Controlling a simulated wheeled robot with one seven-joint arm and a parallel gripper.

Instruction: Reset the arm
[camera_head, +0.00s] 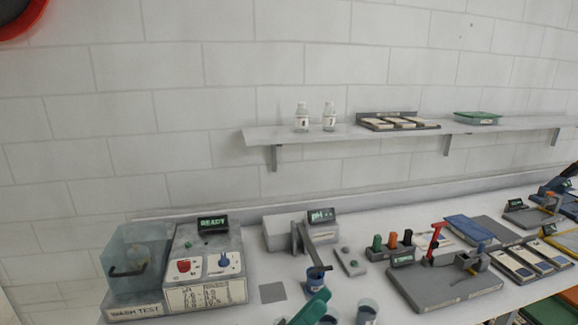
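I see no part of my arm that I can identify, and my gripper is not in view. The task names no other object. On the bench at the left stands a grey machine (207,262) with a READY display (213,224), a red knob and a blue knob. A clear box (138,262) with a dark handle stands at its left, above a WASH TEST label.
A pH meter (290,232) stands mid-bench, near a blue cup (314,281). A teal object (312,306) and a clear cup (367,312) are at the bottom edge. Grey fixtures (445,290) crowd the right. A wall shelf (345,131) holds bottles and trays.

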